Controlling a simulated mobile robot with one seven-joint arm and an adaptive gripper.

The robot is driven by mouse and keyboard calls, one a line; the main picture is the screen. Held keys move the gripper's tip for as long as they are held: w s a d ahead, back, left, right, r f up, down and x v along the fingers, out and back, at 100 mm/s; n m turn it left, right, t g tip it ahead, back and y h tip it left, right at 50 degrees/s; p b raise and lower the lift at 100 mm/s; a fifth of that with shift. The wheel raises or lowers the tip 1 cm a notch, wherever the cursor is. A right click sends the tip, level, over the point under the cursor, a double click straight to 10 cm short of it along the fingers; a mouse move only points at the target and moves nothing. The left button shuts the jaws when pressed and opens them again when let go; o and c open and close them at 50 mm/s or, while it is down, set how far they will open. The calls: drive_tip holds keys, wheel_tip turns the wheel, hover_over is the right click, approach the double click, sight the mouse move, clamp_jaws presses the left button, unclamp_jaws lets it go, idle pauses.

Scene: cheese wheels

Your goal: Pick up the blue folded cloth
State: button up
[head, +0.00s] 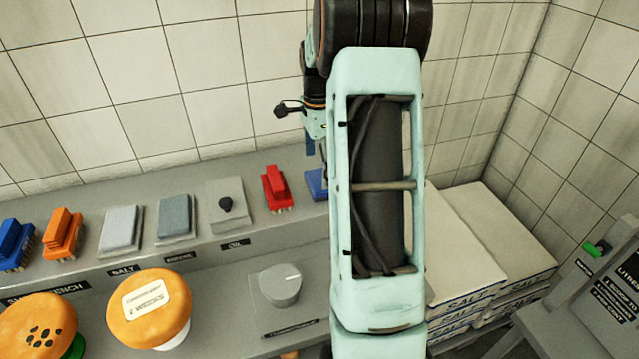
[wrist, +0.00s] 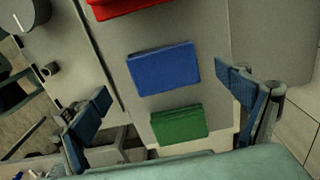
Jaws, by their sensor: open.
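The blue folded cloth (wrist: 164,69) is a flat rectangle lying on a grey surface in the middle of the wrist view. In the head view a blue piece (head: 316,183) on the shelf, likely the same cloth, is partly hidden behind my arm. My gripper (wrist: 168,98) is open and empty. One finger is at the lower left and the other at the right of the wrist view, with the blue cloth between and slightly beyond them. Neither finger appears to touch it. In the head view my gripper is mostly hidden by my arm.
A green folded cloth (wrist: 180,124) lies close beside the blue one, and a red item (wrist: 125,6) lies on its other side. The shelf (head: 285,230) also holds brushes and grey pads (head: 176,218).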

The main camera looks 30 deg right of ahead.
sight(320, 180)
drive_tip(key=f, duration=0.3)
drive_tip(key=f+p, duration=0.1)
drive_tip(key=f, duration=0.1)
drive_tip(key=shift+w+d, duration=0.1)
drive_tip(key=shift+d, duration=0.25)
drive_tip(key=shift+c, duration=0.5)
drive_tip(key=c, duration=1.1)
drive_tip(key=shift+r, duration=0.15)
drive_tip(key=shift+c, duration=0.2)
